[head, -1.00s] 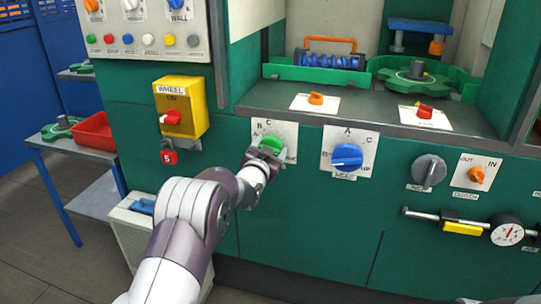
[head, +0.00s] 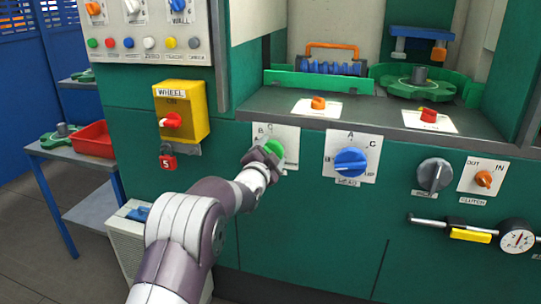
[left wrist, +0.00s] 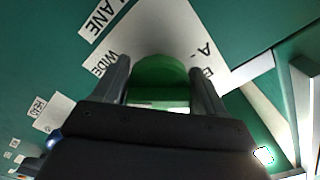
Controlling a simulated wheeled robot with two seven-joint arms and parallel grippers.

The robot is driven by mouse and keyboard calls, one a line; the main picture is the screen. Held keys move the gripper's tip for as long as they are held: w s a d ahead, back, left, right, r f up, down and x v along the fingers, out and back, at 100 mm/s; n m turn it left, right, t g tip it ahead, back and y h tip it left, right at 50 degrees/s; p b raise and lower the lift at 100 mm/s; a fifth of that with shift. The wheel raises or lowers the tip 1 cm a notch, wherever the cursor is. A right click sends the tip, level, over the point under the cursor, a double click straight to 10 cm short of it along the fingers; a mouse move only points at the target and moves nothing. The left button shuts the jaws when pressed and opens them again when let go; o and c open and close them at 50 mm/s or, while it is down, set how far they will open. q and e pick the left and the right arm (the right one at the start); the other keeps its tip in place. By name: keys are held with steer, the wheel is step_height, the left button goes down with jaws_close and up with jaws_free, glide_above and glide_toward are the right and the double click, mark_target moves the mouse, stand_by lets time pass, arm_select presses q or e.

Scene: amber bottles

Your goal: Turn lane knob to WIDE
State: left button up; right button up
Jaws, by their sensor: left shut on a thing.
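The lane knob is the green knob (head: 277,147) on a white plate (head: 291,134) on the machine's green front. In the left wrist view the green knob (left wrist: 160,72) sits between my fingers. The words LANE and WIDE show at upper left there, with WIDE near the left finger and the letters A and B near the right finger. My left gripper (head: 268,156) is shut on the knob and covers its left part in the head view; it also shows in the left wrist view (left wrist: 160,84). The knob's pointer mark is hidden. My right gripper is not in view.
A blue HEAD knob (head: 350,162) is just to the right, then a grey knob (head: 434,174) and an orange clutch knob (head: 483,179). A shelf edge runs above.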

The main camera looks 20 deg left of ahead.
arm_select(q)
steer(key=shift+f, duration=0.15)
steer(key=o, duration=0.9)
steer(key=shift+o, duration=0.2)
steer(key=s, duration=1.2)
steer(key=shift+s+p, duration=0.35)
steer(key=shift+p, duration=0.1)
